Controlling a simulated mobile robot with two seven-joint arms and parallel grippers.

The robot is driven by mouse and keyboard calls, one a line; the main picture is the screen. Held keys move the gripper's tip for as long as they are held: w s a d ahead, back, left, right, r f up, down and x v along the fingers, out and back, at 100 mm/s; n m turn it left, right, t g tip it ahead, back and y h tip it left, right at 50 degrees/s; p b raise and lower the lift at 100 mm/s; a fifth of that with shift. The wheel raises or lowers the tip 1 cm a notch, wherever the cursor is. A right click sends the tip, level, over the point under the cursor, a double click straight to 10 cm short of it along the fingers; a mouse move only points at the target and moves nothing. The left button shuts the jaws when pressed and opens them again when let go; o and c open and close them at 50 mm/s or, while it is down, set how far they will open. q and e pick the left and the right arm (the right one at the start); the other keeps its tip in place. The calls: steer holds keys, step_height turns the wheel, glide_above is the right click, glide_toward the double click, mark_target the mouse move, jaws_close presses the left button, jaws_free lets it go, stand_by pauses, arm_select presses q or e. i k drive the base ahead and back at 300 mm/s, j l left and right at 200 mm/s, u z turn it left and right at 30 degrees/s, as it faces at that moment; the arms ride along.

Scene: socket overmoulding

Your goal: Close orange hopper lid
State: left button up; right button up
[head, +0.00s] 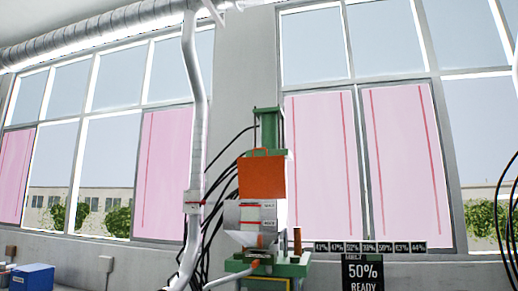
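An orange panel (262,178), which looks like the hopper lid, stands upright on the green machine (268,130) right of the picture's middle. Just below it is a pale grey hopper (246,214) with red marks, narrowing downward. The lid looks raised, its flat face toward me. I cannot make out its hinge or the hopper's opening from this low angle. Neither of my grippers is in view.
A pale vertical pipe (195,110) and black cables run close left of the machine. A row of percentage displays (370,247) and a "50% READY" sign (362,272) are to the right. A blue box (32,277) sits at the lower left.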

mark_target(260, 177)
steer(key=i+j+z, duration=0.25)
steer(key=i+j, duration=0.2)
steer(key=i+j+z, duration=0.15)
steer(key=j, duration=0.25)
steer(key=i+j+z, duration=0.3)
steer(key=j, duration=0.4)
steer(key=i+j+z, duration=0.1)
steer(key=i+j, duration=0.15)
steer(key=i+j+z, duration=0.15)
steer(key=j, duration=0.35)
